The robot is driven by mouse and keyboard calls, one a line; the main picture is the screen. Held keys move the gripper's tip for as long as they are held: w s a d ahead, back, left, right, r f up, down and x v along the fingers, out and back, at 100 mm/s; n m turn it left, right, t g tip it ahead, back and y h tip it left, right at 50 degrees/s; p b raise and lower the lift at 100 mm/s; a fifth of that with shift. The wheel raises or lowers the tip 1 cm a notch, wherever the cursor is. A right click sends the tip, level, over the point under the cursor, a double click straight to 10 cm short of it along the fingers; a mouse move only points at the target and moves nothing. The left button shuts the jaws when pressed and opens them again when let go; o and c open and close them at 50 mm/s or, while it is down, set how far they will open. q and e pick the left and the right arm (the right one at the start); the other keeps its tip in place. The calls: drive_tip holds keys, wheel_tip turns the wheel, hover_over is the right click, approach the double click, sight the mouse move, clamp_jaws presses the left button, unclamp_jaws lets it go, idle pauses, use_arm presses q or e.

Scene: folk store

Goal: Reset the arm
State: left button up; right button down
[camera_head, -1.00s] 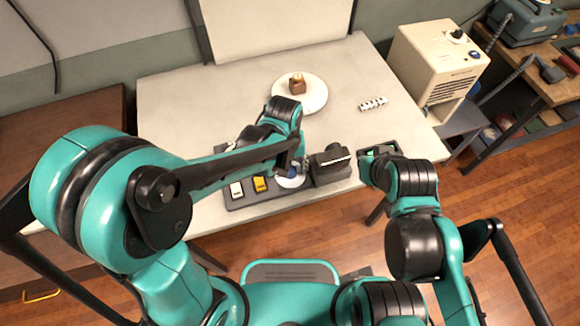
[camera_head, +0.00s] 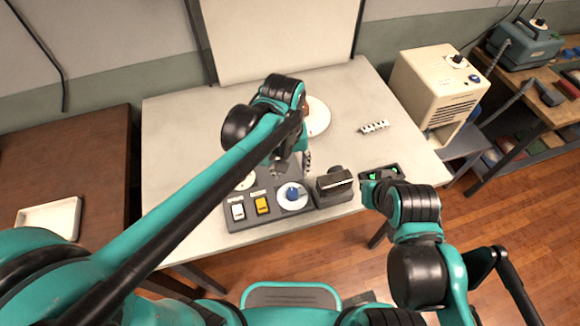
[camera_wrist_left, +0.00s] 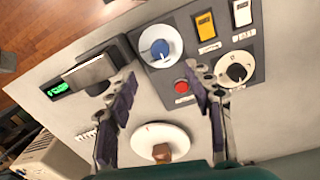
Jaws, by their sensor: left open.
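My left arm reaches across the head view from lower left. Its gripper (camera_head: 291,163) hangs over the table, above the back of the grey control panel (camera_head: 265,222). In the left wrist view the two fingers stand apart with nothing between them, so the left gripper (camera_wrist_left: 160,75) is open. The panel's red button (camera_wrist_left: 181,86) shows beyond the fingertips, with the blue knob (camera_wrist_left: 160,47) further off. My right arm is at the right, by the table's front edge; its fingers cannot be made out.
A black device (camera_head: 333,188) stands beside the panel's blue knob. A white round plate (camera_head: 318,118) is partly behind my left arm. A small white strip (camera_head: 374,127) lies on open tabletop. A beige machine (camera_head: 436,75) stands right of the table; a brown table (camera_head: 60,165) is at left.

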use_arm(q)
drive_tip(key=shift+r, duration=0.1)
idle(0.5)
drive_tip(key=s+a+t, duration=0.2)
drive_tip(key=a+t, duration=0.1)
drive_tip(key=a, duration=0.5)
drive_tip(key=s+a+m+t, duration=0.1)
drive_tip(key=s+a+t, duration=0.2)
drive_tip(key=a, duration=0.6)
drive_tip(key=shift+t+y+b, duration=0.3)
drive_tip(key=shift+t+b, duration=0.05)
drive_tip(key=shift+t, duration=0.25)
